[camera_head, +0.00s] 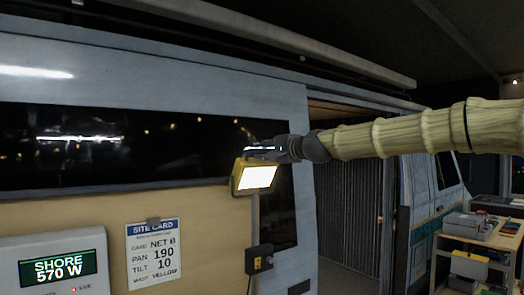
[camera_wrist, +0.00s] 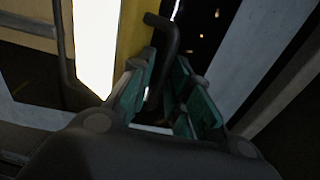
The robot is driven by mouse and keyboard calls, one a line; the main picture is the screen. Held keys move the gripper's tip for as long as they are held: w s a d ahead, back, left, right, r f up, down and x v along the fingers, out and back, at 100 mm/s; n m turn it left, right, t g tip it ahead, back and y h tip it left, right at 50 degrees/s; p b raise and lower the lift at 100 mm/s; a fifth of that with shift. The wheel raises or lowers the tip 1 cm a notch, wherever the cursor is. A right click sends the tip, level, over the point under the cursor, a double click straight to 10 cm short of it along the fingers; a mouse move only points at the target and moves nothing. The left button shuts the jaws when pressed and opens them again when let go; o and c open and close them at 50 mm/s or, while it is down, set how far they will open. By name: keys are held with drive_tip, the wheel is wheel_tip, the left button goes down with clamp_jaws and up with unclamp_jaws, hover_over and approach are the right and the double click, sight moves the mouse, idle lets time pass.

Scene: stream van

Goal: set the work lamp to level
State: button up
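The work lamp (camera_head: 255,176) has a yellow housing and a bright lit panel. It sits on a thin upright pole in front of the van, its panel facing out. Its exact tilt is hard to tell. My gripper (camera_head: 274,151) is at the lamp's upper right edge. In the wrist view the lit panel and yellow housing (camera_wrist: 131,28) fill the upper left. A dark bent handle (camera_wrist: 168,45) beside the housing reaches down between my green-padded fingers (camera_wrist: 164,80). The fingers are apart, with a gap to the right of the handle. Whether the left finger touches it is unclear.
A site card (camera_head: 152,254) reads PAN 190, TILT 10. A shore power display (camera_head: 58,268) reads 570 W. A small box with a yellow part (camera_head: 260,259) is on the pole below the lamp. A workbench (camera_head: 471,252) with boxes stands at the right. The van wall is close behind.

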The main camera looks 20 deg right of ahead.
drive_tip(key=shift+x, duration=0.9)
clamp_jaws()
drive_tip(key=shift+r+p, duration=0.15)
drive_tip(key=shift+p, duration=0.3)
